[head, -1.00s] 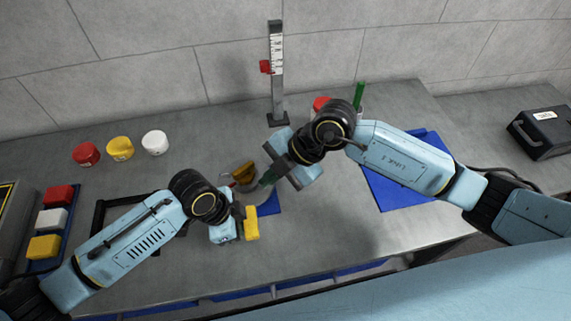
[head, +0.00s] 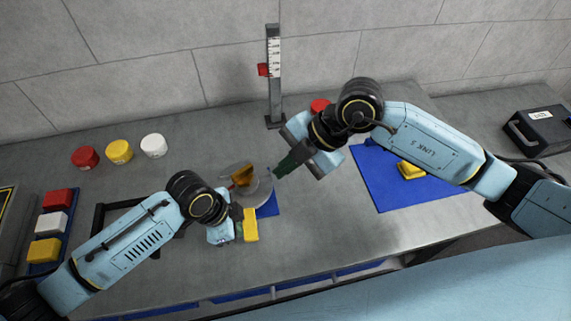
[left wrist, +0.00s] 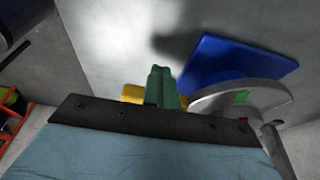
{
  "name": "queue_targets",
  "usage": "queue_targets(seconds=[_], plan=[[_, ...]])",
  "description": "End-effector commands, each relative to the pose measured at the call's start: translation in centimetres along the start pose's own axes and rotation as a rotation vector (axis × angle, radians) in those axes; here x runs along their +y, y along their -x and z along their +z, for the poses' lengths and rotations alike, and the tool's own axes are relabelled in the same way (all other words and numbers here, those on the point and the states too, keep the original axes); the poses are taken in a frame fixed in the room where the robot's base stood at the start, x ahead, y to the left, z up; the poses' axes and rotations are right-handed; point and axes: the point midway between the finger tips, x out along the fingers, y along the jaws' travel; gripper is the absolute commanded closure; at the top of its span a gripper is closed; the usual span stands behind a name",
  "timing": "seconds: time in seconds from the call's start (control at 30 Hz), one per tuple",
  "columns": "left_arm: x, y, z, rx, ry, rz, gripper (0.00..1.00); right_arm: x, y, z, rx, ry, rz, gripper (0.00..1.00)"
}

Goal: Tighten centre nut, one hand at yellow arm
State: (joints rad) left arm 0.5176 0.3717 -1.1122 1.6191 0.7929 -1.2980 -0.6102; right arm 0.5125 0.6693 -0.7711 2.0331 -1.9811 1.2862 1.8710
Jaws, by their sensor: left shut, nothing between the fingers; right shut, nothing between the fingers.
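A grey round hub (head: 257,189) stands on a small blue mat (head: 270,207), with an orange-brown piece (head: 243,176) on top. I cannot make out the centre nut. A yellow bar (head: 250,224), perhaps the yellow arm, lies at the hub's near side. My left gripper (head: 223,229) is just left of this bar; its fingers are mostly hidden in the head view. In the left wrist view its green fingers (left wrist: 162,85) are shut together, with yellow showing beside them and the hub (left wrist: 240,97) to the right. My right gripper (head: 284,168) is shut and empty, right of the hub and apart from it.
Red (head: 86,156), yellow (head: 120,151) and white (head: 154,144) jars stand at the back left. A scale post (head: 274,80) stands behind the hub. A blue mat (head: 385,190) with a yellow piece (head: 411,171) lies right. A tray of blocks (head: 37,262) is far left.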

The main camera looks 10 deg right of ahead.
Motion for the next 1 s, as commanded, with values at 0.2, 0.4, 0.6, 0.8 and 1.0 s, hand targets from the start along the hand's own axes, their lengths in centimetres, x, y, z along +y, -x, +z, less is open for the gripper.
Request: queue_targets(seconds=[0.2, 0.4, 0.6, 0.8, 1.0], plan=[[0.0, 2.0, -0.3, -0.001, 0.001, 0.000, 1.00, 1.0, 1.8, -0.9, 0.000, 0.000, 0.000, 1.00], [0.0, 3.4, -0.5, 0.000, 0.001, 0.000, 1.00, 1.6, 3.1, -1.6, 0.000, 0.000, 0.000, 1.00], [0.0, 4.8, -0.7, 0.000, 0.001, 0.000, 1.00, 2.3, 4.3, -2.3, 0.000, 0.000, 0.000, 1.00], [0.0, 6.2, -0.9, 0.001, 0.000, 0.000, 1.00, 3.0, 5.6, -3.0, 0.000, 0.000, 0.000, 1.00], [0.0, 7.7, -1.1, 0.001, 0.001, 0.000, 1.00, 3.6, 6.9, -3.7, 0.000, 0.000, 0.000, 1.00]])
